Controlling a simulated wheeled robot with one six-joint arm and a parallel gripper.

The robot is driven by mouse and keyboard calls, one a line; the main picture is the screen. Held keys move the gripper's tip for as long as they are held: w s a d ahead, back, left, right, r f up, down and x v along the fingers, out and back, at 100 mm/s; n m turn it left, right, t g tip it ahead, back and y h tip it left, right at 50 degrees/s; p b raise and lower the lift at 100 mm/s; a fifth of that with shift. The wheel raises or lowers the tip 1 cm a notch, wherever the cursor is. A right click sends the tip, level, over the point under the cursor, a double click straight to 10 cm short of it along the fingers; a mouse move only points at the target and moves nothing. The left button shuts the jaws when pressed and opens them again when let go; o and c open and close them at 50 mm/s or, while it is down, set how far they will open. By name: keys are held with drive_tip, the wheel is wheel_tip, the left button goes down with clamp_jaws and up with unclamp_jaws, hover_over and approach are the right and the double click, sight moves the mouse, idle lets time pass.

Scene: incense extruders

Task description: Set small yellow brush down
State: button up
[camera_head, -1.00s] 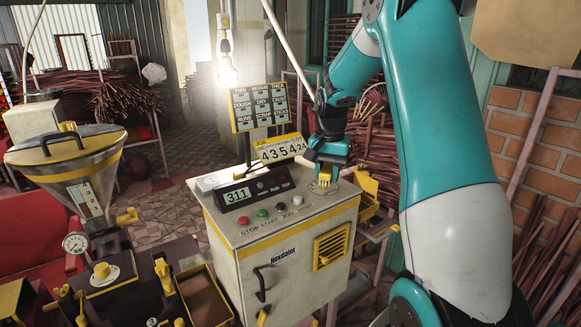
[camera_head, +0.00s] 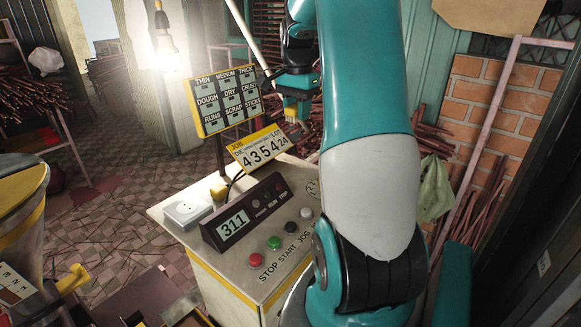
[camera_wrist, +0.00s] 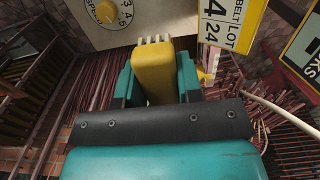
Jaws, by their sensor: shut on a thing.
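The small yellow brush (camera_wrist: 153,78) is held between the teal jaws of my gripper (camera_wrist: 157,84), with its pale bristle tufts pointing away from the wrist. In the head view my gripper (camera_head: 297,104) is shut on the brush (camera_head: 291,112), in the air behind and right of the job number sign. The brush appears apart from any surface. The cream control cabinet (camera_head: 215,246) stands below and in front, its top partly hidden by my arm.
The cabinet top carries a 311 display (camera_head: 246,215), several buttons, a pale square box (camera_head: 187,209), the job sign (camera_head: 258,147) and a label board (camera_head: 227,97). A dial (camera_wrist: 106,12) shows in the wrist view. Stick bundles lie behind.

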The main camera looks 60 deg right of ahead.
sight(296, 175)
wheel_tip(296, 175, down, 17)
drive_tip(key=p, duration=0.3)
drive_tip(key=shift+r, duration=0.1)
drive_tip(key=shift+f, duration=0.2)
drive_tip(key=o, duration=1)
drive_tip(key=shift+r, duration=0.15)
